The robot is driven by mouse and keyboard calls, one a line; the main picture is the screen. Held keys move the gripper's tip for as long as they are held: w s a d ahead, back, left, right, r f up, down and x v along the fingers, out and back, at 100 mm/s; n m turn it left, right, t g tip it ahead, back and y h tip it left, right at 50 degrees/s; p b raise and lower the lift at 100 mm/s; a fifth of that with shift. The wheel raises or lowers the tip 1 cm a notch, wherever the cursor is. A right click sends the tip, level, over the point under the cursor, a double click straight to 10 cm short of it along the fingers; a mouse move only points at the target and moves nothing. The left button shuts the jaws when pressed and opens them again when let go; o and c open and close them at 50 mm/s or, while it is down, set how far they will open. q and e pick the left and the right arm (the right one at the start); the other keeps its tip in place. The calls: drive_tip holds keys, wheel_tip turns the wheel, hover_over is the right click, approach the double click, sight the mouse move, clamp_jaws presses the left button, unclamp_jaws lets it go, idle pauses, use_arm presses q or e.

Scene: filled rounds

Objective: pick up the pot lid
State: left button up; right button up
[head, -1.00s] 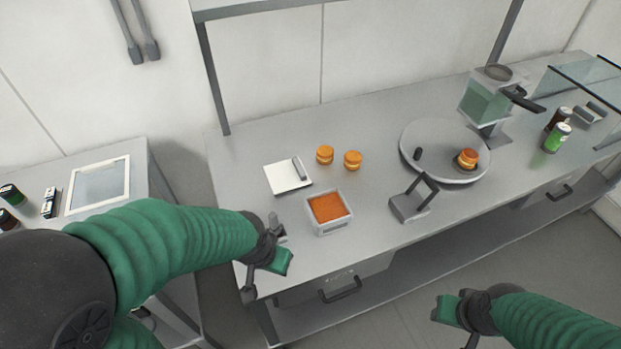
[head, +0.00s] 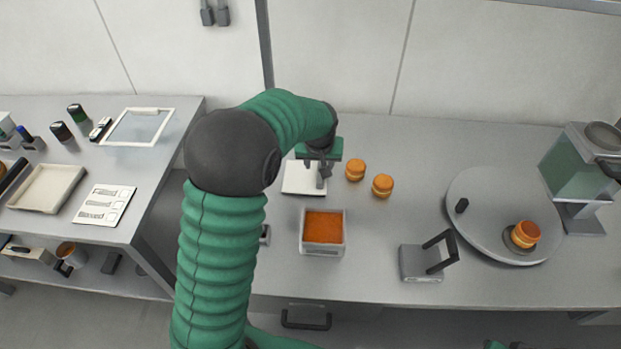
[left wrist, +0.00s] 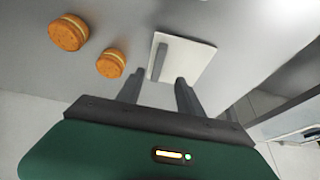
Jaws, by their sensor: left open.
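The pot lid looks like a flat white square with a grey bar handle. It lies on the counter in the head view (head: 294,183), partly hidden by my left gripper (head: 317,178). It also shows in the left wrist view (left wrist: 192,62), its handle just beyond and between the fingertips. My left gripper is open and empty, above the lid, with its fingers (left wrist: 158,84) pointing at the handle; contact cannot be seen. A square pot (head: 323,249) with orange filling stands in front of the lid. Only a sliver of my right gripper (head: 497,345) shows at the bottom edge.
Two round orange filled buns (head: 355,170) (head: 382,186) sit right of the lid. Further right are a grey press-like holder (head: 421,264), a round turntable (head: 478,240) with another bun (head: 525,234), and a dispenser (head: 575,170). A side table (head: 160,190) stands left, across a gap.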

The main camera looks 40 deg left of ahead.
sight(318, 177)
use_arm(q)
drive_tip(key=x, duration=0.4)
drive_tip(key=a+x, duration=0.1)
drive_tip(key=x, duration=0.1)
drive_tip(key=shift+w+r, duration=0.1)
drive_tip(key=shift+w, duration=0.35)
drive_tip(key=x, duration=0.1)
drive_tip(key=p+x, duration=0.1)
drive_tip(key=x, duration=0.1)
drive_tip(key=shift+d, duration=0.2)
drive_tip(key=shift+w+d+f, duration=0.15)
drive_tip(key=shift+f, duration=0.15)
drive_tip(key=shift+w+d+f, duration=0.1)
drive_tip(key=shift+w, duration=0.05)
drive_tip(key=shift+c, duration=0.2)
drive_tip(key=shift+a, duration=0.45)
drive_tip(key=c, duration=0.5)
drive_tip(key=shift+d, duration=0.1)
clamp_jaws()
drive_tip(key=shift+d, duration=0.15)
use_arm(e)
drive_tip(key=shift+w+a+r, duration=0.35)
drive_tip(key=shift+w+a, duration=0.1)
drive_tip(key=shift+a, duration=0.05)
